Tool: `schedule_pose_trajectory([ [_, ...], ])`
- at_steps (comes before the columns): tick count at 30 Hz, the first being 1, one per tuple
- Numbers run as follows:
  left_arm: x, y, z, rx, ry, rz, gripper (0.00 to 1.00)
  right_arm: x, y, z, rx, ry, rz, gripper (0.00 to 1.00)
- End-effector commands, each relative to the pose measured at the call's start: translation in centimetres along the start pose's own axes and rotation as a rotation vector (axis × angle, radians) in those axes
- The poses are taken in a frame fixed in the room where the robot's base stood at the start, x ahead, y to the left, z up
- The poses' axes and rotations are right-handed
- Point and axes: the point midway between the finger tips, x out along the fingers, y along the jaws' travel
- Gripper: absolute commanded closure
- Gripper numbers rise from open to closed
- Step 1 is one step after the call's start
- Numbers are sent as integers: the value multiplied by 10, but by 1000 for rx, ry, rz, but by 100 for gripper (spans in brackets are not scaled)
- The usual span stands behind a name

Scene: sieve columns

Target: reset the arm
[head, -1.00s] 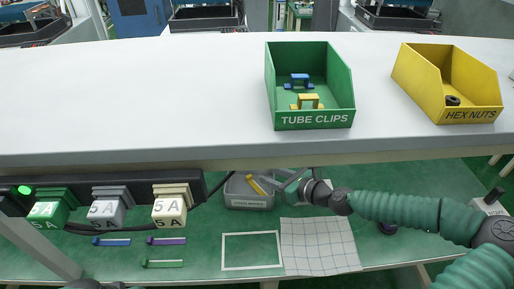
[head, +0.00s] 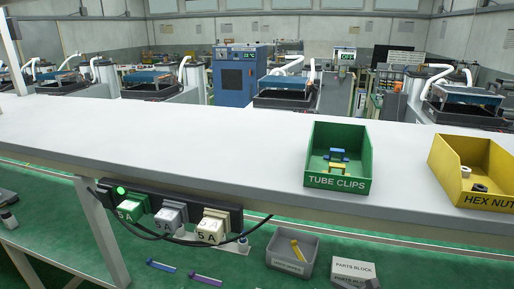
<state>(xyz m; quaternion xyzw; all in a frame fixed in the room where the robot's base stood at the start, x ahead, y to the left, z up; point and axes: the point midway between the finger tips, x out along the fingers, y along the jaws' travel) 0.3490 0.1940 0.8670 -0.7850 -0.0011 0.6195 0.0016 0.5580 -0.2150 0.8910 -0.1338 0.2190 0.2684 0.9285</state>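Neither of my grippers shows clearly in the head view, and no arm crosses the picture. The green bin marked TUBE CLIPS (head: 337,183) stands on the white upper shelf (head: 200,142) with blue and yellow clips in it. The yellow bin marked HEX NUTS (head: 466,197) stands to its right with a few nuts inside. Below, a grey bin (head: 309,247) holds a yellow piece (head: 297,250). A white box marked PARTS BLOCK (head: 354,269) sits right of it, cut by the bottom edge.
A power strip (head: 227,218) with green, grey and cream plugs hangs under the shelf, its dark cables loose. Blue (head: 160,265) and purple (head: 206,279) sticks lie on the green lower surface (head: 255,262). The left part of the upper shelf is clear. Machines stand behind.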

Motion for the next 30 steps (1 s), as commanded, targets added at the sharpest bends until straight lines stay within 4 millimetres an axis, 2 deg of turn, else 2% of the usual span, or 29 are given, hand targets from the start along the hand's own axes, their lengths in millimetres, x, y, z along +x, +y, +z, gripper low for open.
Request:
schedule_pose_trajectory([
  [5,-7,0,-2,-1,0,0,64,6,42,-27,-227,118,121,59],
  [8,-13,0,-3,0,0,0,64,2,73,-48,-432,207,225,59],
  [11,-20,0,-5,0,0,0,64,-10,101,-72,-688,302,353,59],
  [14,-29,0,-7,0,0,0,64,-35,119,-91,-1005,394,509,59],
  [15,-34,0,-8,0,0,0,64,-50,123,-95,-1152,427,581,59],
  [17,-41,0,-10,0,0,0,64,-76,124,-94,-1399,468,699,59],
  [18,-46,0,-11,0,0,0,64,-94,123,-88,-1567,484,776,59],
  [22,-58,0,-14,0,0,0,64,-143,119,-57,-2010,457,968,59],
  [25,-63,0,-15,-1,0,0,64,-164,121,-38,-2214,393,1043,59],
  [30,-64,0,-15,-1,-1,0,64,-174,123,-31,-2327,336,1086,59],
])
